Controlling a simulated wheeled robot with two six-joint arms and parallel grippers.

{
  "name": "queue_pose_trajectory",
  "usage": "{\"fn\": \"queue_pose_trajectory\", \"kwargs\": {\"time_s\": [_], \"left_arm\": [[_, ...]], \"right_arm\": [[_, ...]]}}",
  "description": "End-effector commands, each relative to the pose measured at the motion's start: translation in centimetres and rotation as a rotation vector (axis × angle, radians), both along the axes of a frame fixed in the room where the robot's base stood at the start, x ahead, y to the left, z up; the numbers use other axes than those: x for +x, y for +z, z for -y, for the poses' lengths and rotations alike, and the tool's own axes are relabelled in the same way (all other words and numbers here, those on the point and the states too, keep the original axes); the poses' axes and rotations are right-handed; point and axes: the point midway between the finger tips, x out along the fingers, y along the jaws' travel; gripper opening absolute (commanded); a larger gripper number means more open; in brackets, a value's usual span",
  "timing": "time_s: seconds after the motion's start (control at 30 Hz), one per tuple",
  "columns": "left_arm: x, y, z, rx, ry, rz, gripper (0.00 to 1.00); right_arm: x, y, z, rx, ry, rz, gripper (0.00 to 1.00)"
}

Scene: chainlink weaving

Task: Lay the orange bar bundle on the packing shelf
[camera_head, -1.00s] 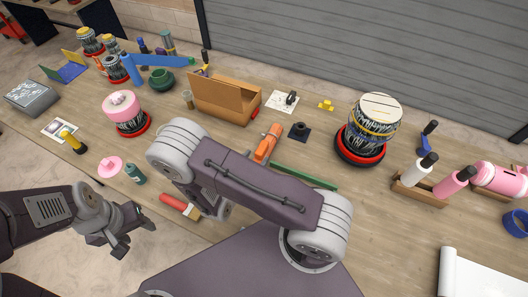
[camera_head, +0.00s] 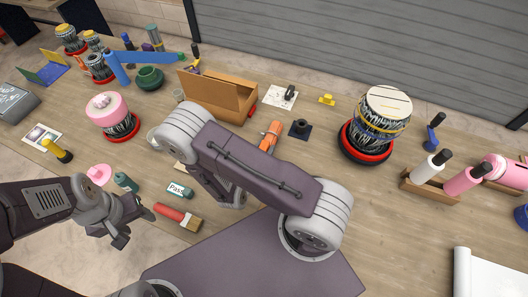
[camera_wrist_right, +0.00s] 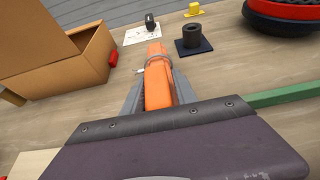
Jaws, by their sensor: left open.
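The orange bar bundle (camera_head: 271,136) lies on the wooden table near the cardboard box, with a band around it. In the right wrist view the bundle (camera_wrist_right: 157,80) points away from my right gripper (camera_wrist_right: 160,92), whose grey fingers flank its near part. I cannot tell whether they touch it. My left gripper (camera_head: 132,220) is open and empty at the table's front left edge. I cannot make out a packing shelf in these views.
An open cardboard box (camera_head: 217,98) stands left of the bundle, and a black socket-like block (camera_head: 299,129) right of it. A striped drum (camera_head: 376,122) stands farther right. A green bar (camera_wrist_right: 284,96) lies right of my right gripper. A brush (camera_head: 180,217) lies near the front edge.

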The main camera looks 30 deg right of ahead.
Motion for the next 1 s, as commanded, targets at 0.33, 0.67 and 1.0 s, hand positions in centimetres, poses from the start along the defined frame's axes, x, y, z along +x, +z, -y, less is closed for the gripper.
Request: {"fn": "queue_pose_trajectory", "kwargs": {"time_s": [0.33,0.67,1.0], "left_arm": [[0.01,-0.01,0.0,0.0,0.0,0.0,0.53],[0.01,-0.02,0.0,0.0,0.0,0.0,0.53],[0.01,-0.03,0.0,0.0,0.0,0.0,0.53]], "right_arm": [[0.04,-0.01,-0.06,0.002,0.001,0.0,0.0],[0.03,-0.1,-0.09,0.004,0.002,-0.002,0.0],[0.03,-0.15,-0.12,0.005,0.003,-0.002,0.0]]}}
